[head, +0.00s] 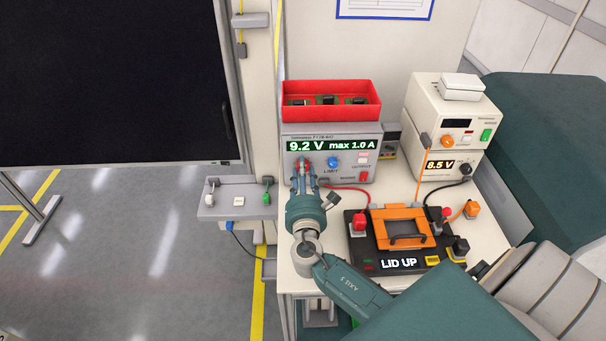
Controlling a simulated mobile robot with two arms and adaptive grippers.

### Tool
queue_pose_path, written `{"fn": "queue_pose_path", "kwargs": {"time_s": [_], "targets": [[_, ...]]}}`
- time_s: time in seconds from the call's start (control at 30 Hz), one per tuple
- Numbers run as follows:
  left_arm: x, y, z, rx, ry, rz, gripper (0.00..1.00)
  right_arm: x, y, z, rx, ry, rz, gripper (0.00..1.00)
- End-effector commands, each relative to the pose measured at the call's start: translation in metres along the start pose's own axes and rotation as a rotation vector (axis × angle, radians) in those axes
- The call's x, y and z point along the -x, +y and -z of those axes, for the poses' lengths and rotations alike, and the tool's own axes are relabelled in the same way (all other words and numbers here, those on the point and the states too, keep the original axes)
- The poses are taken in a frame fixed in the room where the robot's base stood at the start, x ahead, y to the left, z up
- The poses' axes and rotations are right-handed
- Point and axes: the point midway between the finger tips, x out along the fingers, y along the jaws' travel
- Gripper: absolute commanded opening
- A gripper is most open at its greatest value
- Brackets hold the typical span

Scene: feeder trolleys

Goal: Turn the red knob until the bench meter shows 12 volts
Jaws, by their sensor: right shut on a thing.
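A grey bench unit (368,172) with a lit display (332,145) reading "9.2 V max 1.0 A" stands at the back of the bench. The red knob (305,162) is at the left of its front panel, mostly hidden by my right gripper (304,168). The gripper's fingers are shut on it. A blue knob (333,162) sits to its right. A second display (439,165) reading "8.5 V" is low on the cream stacked units at the right. I cannot tell which display is the bench meter. My left gripper is out of view.
A red bin (330,100) with dark parts sits on the grey unit. A black fixture with an orange lid (396,213) shows "LID UP" in front, with red and black leads close by. A small grey shelf (240,203) is left of the bench.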

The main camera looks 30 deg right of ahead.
Motion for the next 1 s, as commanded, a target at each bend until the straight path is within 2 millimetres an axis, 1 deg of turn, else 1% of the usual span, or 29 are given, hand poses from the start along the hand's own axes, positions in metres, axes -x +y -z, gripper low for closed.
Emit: {"fn": "queue_pose_path", "kwargs": {"time_s": [0.03, 0.17, 0.6, 1.0], "targets": [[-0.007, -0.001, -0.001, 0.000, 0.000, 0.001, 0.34, 0.000, -0.002, 0.002, -0.032, -0.004, 0.001, 0.03], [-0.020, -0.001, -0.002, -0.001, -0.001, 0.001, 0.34, 0.000, -0.002, 0.003, -0.130, -0.004, 0.001, 0.03], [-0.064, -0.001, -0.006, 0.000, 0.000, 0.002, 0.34, 0.000, -0.003, 0.003, -0.545, -0.005, 0.000, 0.03], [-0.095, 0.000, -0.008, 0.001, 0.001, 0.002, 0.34, 0.000, -0.003, 0.003, -0.891, -0.004, 0.002, 0.03]]}}
